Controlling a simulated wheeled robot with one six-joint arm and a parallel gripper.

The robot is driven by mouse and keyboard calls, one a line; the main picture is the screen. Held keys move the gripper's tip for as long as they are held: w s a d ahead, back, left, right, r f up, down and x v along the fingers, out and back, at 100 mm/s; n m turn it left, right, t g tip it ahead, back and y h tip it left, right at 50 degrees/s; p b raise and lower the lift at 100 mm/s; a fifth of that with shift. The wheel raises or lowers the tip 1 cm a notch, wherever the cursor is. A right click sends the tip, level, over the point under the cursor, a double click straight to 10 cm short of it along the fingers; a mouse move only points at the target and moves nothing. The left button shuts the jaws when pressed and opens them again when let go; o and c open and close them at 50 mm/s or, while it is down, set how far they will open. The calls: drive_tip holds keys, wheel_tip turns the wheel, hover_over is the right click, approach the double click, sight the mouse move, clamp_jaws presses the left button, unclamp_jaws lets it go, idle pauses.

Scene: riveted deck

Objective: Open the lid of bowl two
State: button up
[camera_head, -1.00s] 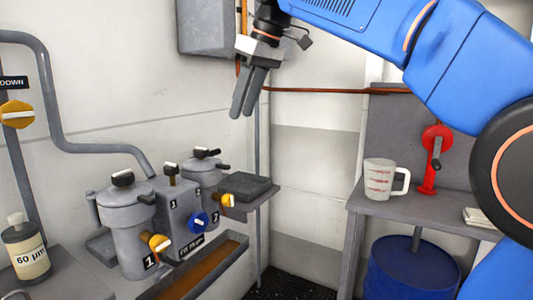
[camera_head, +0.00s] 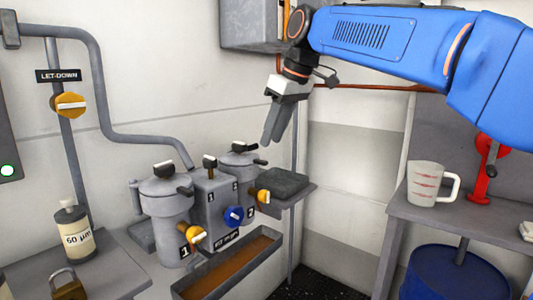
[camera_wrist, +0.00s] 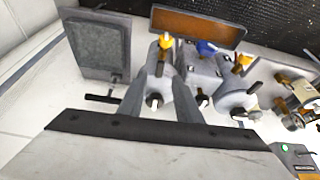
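Bowl two (camera_head: 240,180) is a grey metal pot with a yellow valve (camera_head: 263,196) and a "2" label, standing behind the grey middle block. Its lid (camera_head: 238,159) lies flat on top, with a black knob and a dark lever sticking out to the right. My gripper (camera_head: 274,138) points down, above and slightly right of that lid, apart from it. In the wrist view its two fingers (camera_wrist: 158,78) are spread, with bowl two (camera_wrist: 154,82) showing between them. Nothing is held.
Bowl one (camera_head: 165,215) stands front left of the block (camera_head: 212,205) with its blue knob. A brown-bottomed trough (camera_head: 230,272) runs in front. A dark plate on a shelf (camera_head: 278,184) is right of bowl two. A measuring cup (camera_head: 424,186) stands on the right bench.

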sight(263, 161)
drive_tip(key=shift+x, duration=3.05)
clamp_jaws()
